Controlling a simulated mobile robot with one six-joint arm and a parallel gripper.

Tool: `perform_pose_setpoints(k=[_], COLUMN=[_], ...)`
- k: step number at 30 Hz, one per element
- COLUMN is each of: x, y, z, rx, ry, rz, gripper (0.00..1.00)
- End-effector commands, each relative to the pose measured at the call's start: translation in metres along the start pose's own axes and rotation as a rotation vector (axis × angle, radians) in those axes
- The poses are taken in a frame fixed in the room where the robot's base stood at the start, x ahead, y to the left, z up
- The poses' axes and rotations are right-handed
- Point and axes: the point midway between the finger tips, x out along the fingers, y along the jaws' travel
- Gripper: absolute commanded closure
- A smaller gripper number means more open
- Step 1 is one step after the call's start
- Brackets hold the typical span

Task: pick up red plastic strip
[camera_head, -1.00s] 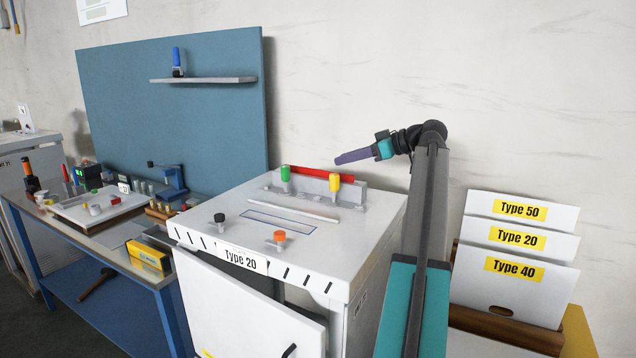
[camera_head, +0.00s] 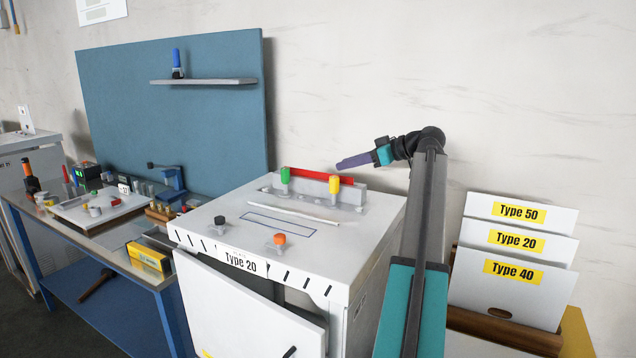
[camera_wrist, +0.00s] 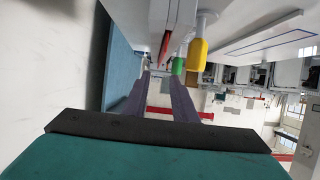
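The red plastic strip (camera_head: 322,176) lies along the back ledge of the white Type 20 cabinet (camera_head: 375,235), behind a green clamp knob (camera_head: 285,174) and a yellow one (camera_head: 335,184). It also shows as a thin red edge in the wrist view (camera_wrist: 165,46), beside the yellow knob (camera_wrist: 197,52). My gripper (camera_head: 340,164) is just above and behind the strip's right part, apart from it and pointing left. In the wrist view my gripper (camera_wrist: 163,76) has its two dark fingers apart with nothing held between them.
A black knob (camera_head: 219,219) and an orange knob (camera_head: 280,239) stand on the cabinet's front top. Type-labelled panels (camera_head: 510,300) stand in a wooden rack at right. A cluttered workbench (camera_head: 110,235) with a blue backboard (camera_head: 185,125) is at left. The wall is behind.

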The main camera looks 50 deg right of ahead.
Motion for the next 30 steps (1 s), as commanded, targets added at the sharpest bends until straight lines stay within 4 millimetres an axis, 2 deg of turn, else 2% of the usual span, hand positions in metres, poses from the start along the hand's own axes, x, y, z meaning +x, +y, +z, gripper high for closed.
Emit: perform_pose_setpoints(k=[3, 10, 25, 30], x=[0.018, 0.043, 0.048, 0.059], y=[-0.001, 0.0, 0.001, 0.001], z=[-0.001, 0.0, 0.001, 0.001], rx=[0.001, 0.001, 0.002, 0.002], ry=[0.0, -0.001, 0.0, -0.001], rz=[-0.003, 0.0, 0.001, 0.0], gripper=[0.75, 0.75, 0.75, 0.75])
